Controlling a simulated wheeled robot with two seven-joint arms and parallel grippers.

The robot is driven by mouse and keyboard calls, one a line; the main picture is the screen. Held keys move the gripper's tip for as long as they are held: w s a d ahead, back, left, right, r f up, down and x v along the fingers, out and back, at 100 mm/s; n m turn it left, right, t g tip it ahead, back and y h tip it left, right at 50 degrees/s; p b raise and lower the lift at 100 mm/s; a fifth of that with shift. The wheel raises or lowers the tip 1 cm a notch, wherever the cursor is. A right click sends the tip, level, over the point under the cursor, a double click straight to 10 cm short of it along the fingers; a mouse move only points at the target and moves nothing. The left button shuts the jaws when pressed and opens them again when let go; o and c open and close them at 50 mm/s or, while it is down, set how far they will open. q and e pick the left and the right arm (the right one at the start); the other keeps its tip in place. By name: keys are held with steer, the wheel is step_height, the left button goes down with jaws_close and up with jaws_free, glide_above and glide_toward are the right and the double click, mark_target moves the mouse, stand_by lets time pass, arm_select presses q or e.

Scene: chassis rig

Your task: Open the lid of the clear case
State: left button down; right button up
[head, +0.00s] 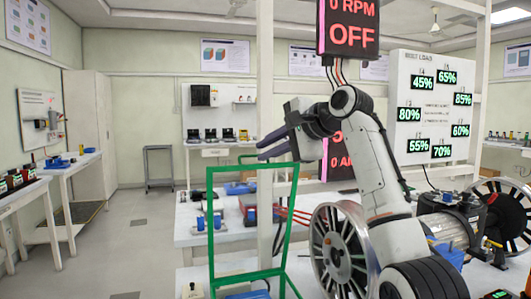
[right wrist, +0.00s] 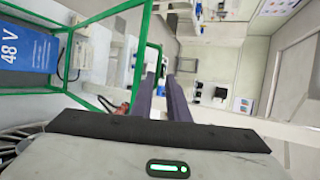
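The clear case has a green edge frame. In the head view its lid (head: 210,215) shows as an upright green rectangle with a see-through middle, raised above the lower green bars. In the right wrist view the green frame (right wrist: 138,65) crosses the left half, with a blue 48 V box (right wrist: 28,50) within it. My right gripper (head: 262,154) is at the top edge of the green rectangle, pointing left. My left gripper is not in view.
Behind the frame is a white bench (head: 185,235) with blue and red parts. A spoked wheel (head: 338,250) and a motor (head: 452,225) stand to the right, near my right arm. A display reading OFF (head: 350,30) hangs above. Open floor (head: 130,245) lies to the left.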

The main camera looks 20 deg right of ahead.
steer(key=s+d+r+p, duration=0.2)
steer(key=r+p, duration=0.1)
steer(key=r, duration=0.2)
steer(key=s+d+r+p, duration=0.2)
steer(key=r, duration=0.2)
steer(key=shift+s+d+r+p, duration=0.25)
steer(key=shift+r+p, duration=0.15)
stand_by(0.6)
stand_by(0.4)
steer(key=shift+f, duration=0.1)
